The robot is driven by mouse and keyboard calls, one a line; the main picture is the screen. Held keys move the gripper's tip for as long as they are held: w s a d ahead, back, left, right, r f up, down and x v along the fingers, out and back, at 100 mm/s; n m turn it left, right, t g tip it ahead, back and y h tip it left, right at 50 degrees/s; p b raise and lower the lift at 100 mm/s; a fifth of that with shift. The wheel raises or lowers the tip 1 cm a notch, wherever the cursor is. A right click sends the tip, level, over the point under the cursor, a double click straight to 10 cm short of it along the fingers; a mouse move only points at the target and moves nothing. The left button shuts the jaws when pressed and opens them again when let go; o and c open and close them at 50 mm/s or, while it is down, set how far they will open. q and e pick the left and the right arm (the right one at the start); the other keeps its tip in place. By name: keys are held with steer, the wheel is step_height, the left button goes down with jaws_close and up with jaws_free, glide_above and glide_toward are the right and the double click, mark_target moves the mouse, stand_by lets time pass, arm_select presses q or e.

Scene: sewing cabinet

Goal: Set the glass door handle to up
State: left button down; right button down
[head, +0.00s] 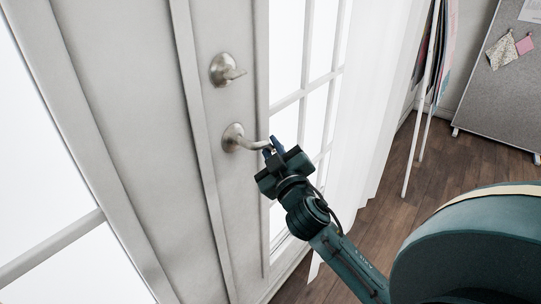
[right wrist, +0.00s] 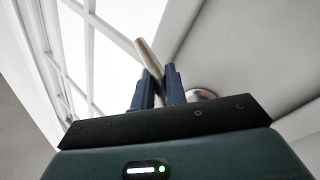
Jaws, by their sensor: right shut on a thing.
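The glass door (head: 225,105) is pale grey with bright glass panes beside its frame. Its lever handle (head: 236,138) is metal, with a round base and a lever pointing right and roughly level in the head view. My right gripper (head: 272,147) is at the lever's outer end. In the right wrist view, the gripper's blue fingers (right wrist: 158,88) are shut on the lever (right wrist: 152,58), whose end sticks out beyond them. The handle's round base shows partly behind the right finger. My left gripper is not in view.
A smaller turn knob (head: 226,70) sits on the door above the handle. A white curtain (head: 375,110) hangs right of the door. A grey pin board (head: 510,80) stands at the far right.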

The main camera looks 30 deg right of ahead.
steer(key=shift+w+d+r+n+t+b, duration=0.15)
steer(key=shift+r+n+t+b, duration=0.1)
steer(key=shift+n+t+b, duration=0.25)
steer(key=shift+s+d+r+n+t+b, duration=0.1)
steer(key=shift+r+n+t+b, duration=0.15)
steer(key=shift+n, duration=0.45)
steer(key=shift+d+r+n+t+y+b, duration=0.1)
steer(key=shift+r+n+t+y+b, duration=0.25)
steer(key=shift+n, duration=0.45)
steer(key=shift+r+n+t+y+b, duration=0.3)
steer(key=shift+r+n, duration=0.1)
steer(key=shift+n, duration=0.2)
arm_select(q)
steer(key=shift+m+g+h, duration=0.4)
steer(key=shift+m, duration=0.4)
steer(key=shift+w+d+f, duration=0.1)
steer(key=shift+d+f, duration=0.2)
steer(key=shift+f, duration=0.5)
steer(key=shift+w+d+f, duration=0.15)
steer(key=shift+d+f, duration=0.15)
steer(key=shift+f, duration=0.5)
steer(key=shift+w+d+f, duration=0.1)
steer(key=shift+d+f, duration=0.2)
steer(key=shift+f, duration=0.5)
arm_select(e)
steer(key=shift+w+r+n+t, duration=0.1)
steer(key=shift+r+n+t, duration=0.25)
steer(key=shift+n, duration=0.35)
steer(key=shift+r+y, duration=0.1)
steer(key=shift+y, duration=0.25)
